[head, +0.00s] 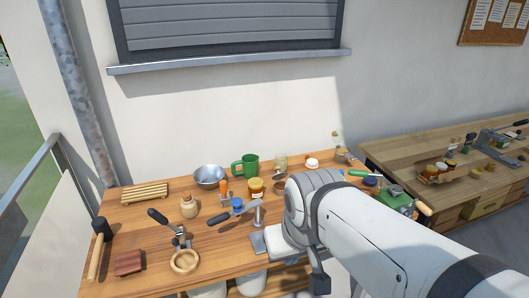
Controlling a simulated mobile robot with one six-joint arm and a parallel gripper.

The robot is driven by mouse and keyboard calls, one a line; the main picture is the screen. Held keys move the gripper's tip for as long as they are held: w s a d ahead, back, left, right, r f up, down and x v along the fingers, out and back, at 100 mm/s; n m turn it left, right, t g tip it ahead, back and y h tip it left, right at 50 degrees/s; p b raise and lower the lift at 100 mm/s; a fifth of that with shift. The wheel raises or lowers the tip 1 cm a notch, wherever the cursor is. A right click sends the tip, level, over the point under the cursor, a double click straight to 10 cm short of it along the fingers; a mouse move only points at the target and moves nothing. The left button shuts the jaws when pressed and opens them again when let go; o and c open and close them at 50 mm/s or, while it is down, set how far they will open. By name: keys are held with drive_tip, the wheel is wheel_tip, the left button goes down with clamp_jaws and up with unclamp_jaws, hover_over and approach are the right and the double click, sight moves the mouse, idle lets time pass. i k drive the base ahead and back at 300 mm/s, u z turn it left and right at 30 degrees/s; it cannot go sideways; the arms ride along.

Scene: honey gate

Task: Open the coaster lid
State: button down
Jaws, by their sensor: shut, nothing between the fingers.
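A small reddish-brown square block or box (128,262) sits at the front left of the wooden table. It may be the coaster holder with its lid, but it is too small to tell, and no raised lid shows. A round pale wooden ring (185,262) lies to its right. My white arm reaches in from the lower right. My gripper, a dark end piece (320,284), hangs at the table's front edge, shut and empty, well to the right of the block. The arm hides part of the table's right side.
A mallet (98,250) lies left of the block. A metal clamp-like tool (178,236), a jar (189,206), a steel bowl (209,177) and a green mug (247,166) stand nearby. A slatted wooden rack (146,192) lies at the back left. A second table (395,152) stands right.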

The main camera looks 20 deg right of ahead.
sight(279, 175)
drive_tip(key=i, duration=0.85)
